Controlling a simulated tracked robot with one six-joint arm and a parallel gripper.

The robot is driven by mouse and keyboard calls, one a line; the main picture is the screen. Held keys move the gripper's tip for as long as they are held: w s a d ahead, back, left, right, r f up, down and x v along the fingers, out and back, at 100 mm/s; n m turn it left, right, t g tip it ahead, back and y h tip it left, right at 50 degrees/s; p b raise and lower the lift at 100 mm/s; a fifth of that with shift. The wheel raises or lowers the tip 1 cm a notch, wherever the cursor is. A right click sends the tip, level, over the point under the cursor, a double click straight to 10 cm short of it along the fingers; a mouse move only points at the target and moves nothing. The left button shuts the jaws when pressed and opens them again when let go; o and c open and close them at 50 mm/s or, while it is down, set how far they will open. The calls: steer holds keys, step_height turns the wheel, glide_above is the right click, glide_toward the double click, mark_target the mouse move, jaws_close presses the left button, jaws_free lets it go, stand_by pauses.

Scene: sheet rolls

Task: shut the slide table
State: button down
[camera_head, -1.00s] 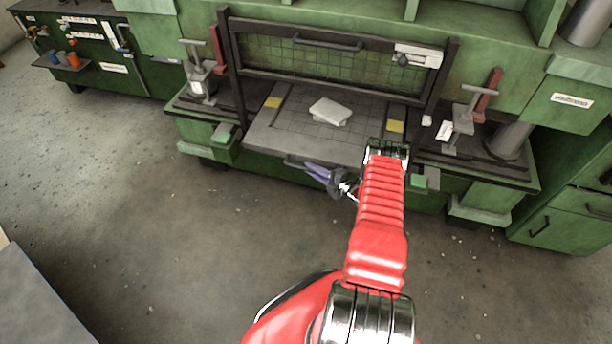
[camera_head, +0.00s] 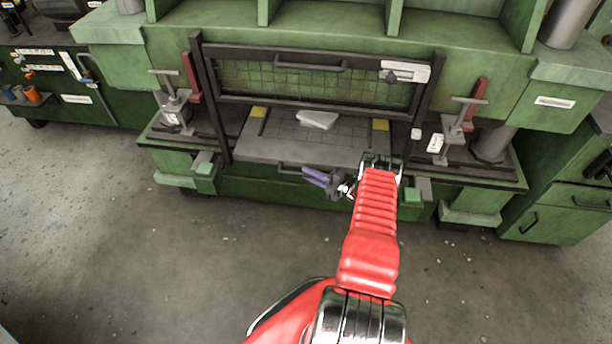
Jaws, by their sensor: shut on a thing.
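The slide table (camera_head: 270,148) is a grey plate with a grid pattern and yellow patches near its sides. It sticks out partway from under the mesh guard of the green machine. A pale block (camera_head: 317,119) lies on it, close to the guard's lower bar. A dark handle (camera_head: 287,170) runs along its front edge. My gripper (camera_head: 312,177), with purple fingers, is at the handle's right part and shut on it. My red arm hides the table's front right corner, and the exact grip is small in view.
The mesh guard (camera_head: 318,82) is down, with a gap below its bar. Clamps with red levers stand at the left (camera_head: 174,100) and right (camera_head: 460,125). Green blocks flank the table's front (camera_head: 204,165). The floor in front is clear.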

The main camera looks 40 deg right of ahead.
steer(key=c, duration=1.7)
jaws_free()
steer(key=shift+w+a, duration=0.1)
steer(key=shift+w, duration=0.05)
steer(key=v, duration=0.7)
steer(key=shift+s+f, duration=0.1)
steer(key=shift+s, duration=0.15)
